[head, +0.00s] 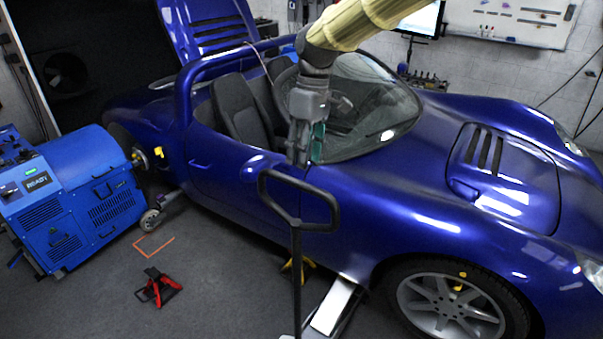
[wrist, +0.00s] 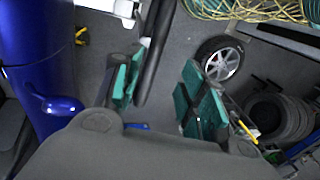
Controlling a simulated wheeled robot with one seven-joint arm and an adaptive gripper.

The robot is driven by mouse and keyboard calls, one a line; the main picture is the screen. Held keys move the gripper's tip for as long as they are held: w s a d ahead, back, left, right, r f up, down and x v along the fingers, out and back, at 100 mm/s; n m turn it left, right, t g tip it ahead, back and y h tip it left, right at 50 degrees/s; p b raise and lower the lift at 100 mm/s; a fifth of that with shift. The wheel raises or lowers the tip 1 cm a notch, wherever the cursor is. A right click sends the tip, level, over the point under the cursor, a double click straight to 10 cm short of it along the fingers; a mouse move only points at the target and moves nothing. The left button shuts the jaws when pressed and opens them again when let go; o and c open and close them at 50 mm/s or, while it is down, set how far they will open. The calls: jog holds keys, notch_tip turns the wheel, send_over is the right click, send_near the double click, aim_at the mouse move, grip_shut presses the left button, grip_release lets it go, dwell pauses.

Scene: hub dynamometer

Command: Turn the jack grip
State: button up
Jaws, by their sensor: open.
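The jack grip (head: 333,212) is a black looped handle on top of an upright black shaft (head: 297,275), in front of the blue car. The pale jack body (head: 337,306) lies low beside the front wheel. My gripper (head: 308,158) is just above the grip's upper bar in the head view, pointing down. In the wrist view its two green-padded fingers (wrist: 161,72) are wide apart and empty-looking. A black bar of the grip (wrist: 157,50) shows between them, nearer the left finger. I cannot tell whether any finger touches it.
The blue car (head: 400,185) stands close behind the grip. A blue dynamometer unit (head: 75,195) is at left. A red stand (head: 158,287) and a yellow stand (head: 297,267) are on the floor. A loose wheel (wrist: 220,58) and tyres (wrist: 278,117) show in the wrist view.

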aim_at(301, 182)
jog(key=f, duration=0.2)
jog(key=f+p, duration=0.1)
jog(key=f, duration=0.2)
jog(key=shift+w+a+f, duration=0.25)
jog(key=shift+a+f, duration=0.05)
jog(key=shift+f, duration=0.1)
jog(key=shift+s+f+p, duration=0.35)
jog(key=shift+s+f, duration=0.05)
jog(key=shift+s, duration=0.05)
jog(key=shift+w+f, duration=0.3)
jog(key=shift+f, duration=0.1)
jog(key=shift+s+r, duration=0.15)
jog(key=shift+s, duration=0.05)
jog(key=shift+c, duration=1.2)
grip_shut()
